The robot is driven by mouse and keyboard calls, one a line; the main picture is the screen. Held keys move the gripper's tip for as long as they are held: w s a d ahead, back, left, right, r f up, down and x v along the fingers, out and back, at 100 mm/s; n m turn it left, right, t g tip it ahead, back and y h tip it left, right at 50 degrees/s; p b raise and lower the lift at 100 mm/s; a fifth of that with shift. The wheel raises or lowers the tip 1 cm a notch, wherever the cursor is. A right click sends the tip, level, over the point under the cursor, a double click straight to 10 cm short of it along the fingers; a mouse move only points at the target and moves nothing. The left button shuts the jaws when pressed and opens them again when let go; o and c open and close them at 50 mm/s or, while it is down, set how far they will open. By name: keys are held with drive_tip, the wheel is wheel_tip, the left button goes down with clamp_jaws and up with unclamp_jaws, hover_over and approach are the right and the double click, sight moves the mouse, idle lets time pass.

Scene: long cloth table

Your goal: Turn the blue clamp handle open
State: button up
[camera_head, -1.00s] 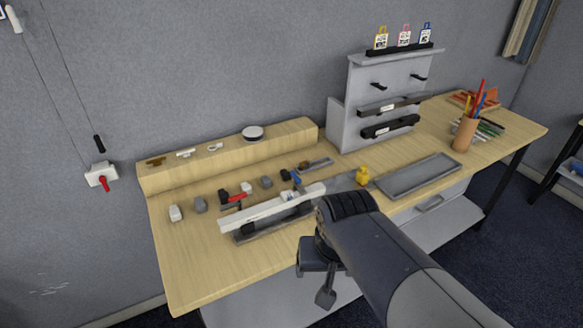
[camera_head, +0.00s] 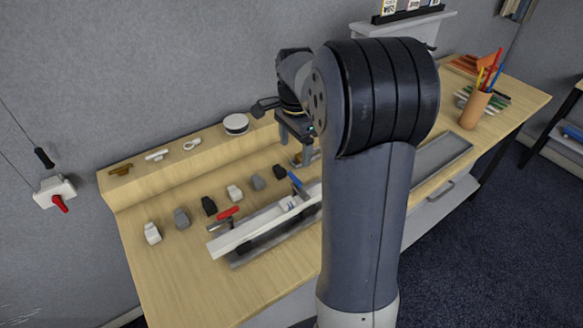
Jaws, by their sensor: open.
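The blue clamp handle (camera_head: 296,181) sits at the far right end of the visible part of a long white bar fixture (camera_head: 250,231) on the wooden table. It looks tilted. My gripper (camera_head: 300,156) points down just above and behind the blue handle, apart from it as far as I can see. It is open and empty. My own arm hides the right part of the fixture, and the fingertips are small and partly unclear. A red clamp handle (camera_head: 229,213) sits nearer the left end of the bar.
Several small white, grey and black blocks, including a white one (camera_head: 152,233), stand in a row behind the fixture. A wooden ledge (camera_head: 140,186) at the back carries small parts and a round white disc (camera_head: 236,122). A pen cup (camera_head: 474,110) stands at right. The front left tabletop is clear.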

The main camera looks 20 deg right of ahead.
sight(295, 177)
wheel_tip(295, 177, down, 10)
drive_tip(key=shift+r+p, duration=0.25)
drive_tip(key=shift+p, duration=0.35)
drive_tip(key=c, duration=1)
